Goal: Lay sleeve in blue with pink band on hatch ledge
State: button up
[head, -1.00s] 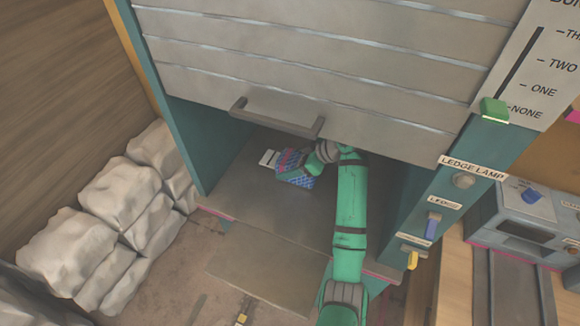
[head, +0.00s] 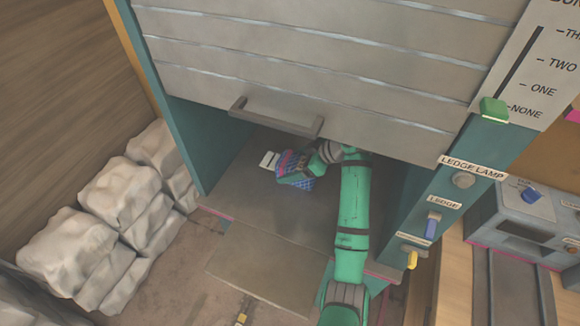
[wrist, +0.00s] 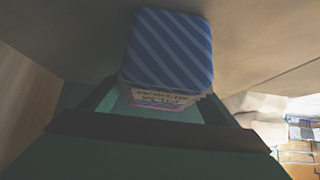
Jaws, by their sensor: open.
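The sleeve in blue with a pink band (head: 306,183) is under the raised shutter, at the grey hatch ledge (head: 240,190). In the wrist view the sleeve (wrist: 170,50) shows a blue diagonally striped face, with printed lettering and a pink strip below it. My gripper (head: 296,177) is open, with its green fingers around the sleeve; in the wrist view its jaws (wrist: 155,105) stand to either side of it. The fingers hide part of the sleeve in the head view. I cannot tell whether the fingers touch it or whether it rests fully on the ledge.
A white card (head: 269,160) lies just left of the sleeve. The shutter with its handle (head: 276,117) hangs above my arm. Teal side posts (head: 190,150) bound the opening. Pale sacks (head: 90,235) are stacked at left. The ledge's front left is clear.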

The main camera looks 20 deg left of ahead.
aim_at(300, 163)
jog(key=v, duration=0.6)
jog(key=shift+d+r, duration=0.1)
dwell(0.3)
